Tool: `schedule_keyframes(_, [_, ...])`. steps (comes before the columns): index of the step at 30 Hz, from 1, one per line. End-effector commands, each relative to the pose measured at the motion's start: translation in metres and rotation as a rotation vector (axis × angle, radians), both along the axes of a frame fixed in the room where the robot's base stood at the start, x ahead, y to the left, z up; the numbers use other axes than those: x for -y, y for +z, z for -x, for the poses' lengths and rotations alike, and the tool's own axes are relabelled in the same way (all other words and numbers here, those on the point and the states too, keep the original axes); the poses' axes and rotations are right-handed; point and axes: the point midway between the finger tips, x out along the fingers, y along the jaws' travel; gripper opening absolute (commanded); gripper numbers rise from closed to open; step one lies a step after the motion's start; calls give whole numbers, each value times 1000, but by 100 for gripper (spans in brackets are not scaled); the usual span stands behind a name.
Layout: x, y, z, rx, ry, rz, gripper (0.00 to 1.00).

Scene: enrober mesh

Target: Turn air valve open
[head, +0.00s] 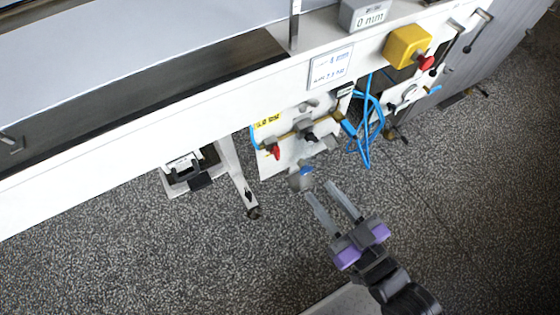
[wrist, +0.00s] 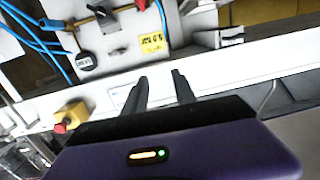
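A pale panel (head: 290,158) hangs under the white machine frame. It carries a brass-coloured line with a small red handle (head: 275,152) at its left and a black handle (head: 310,137) near its middle. Which of these is the air valve I cannot tell. My gripper (head: 319,188) is open and empty, just below and right of that unit, apart from the panel. In the wrist view the panel (wrist: 118,36) appears rotated, beyond my open fingers (wrist: 160,76).
Blue hoses (head: 366,125) loop right of the panel. A yellow box with a red button (head: 407,46) sits on the frame above right. A frame leg (head: 236,172) stands left of the panel. The speckled floor (head: 200,265) is clear below.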

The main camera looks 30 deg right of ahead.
Motion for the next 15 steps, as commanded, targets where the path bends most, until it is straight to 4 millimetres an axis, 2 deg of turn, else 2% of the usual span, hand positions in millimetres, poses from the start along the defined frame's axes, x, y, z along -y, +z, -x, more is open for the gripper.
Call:
schedule_keyframes(1, [-1, -26, -21, 23, 3, -3, 33])
schedule_keyframes(6, [-2, -79, -80, 70, -3, -13, 33])
schedule_keyframes(9, [-2, -104, -109, 83, -12, -15, 33])
schedule_keyframes(12, [1, -125, -127, 80, -25, -13, 33])
schedule_keyframes(15, [5, -142, -126, 56, -38, -3, 33])
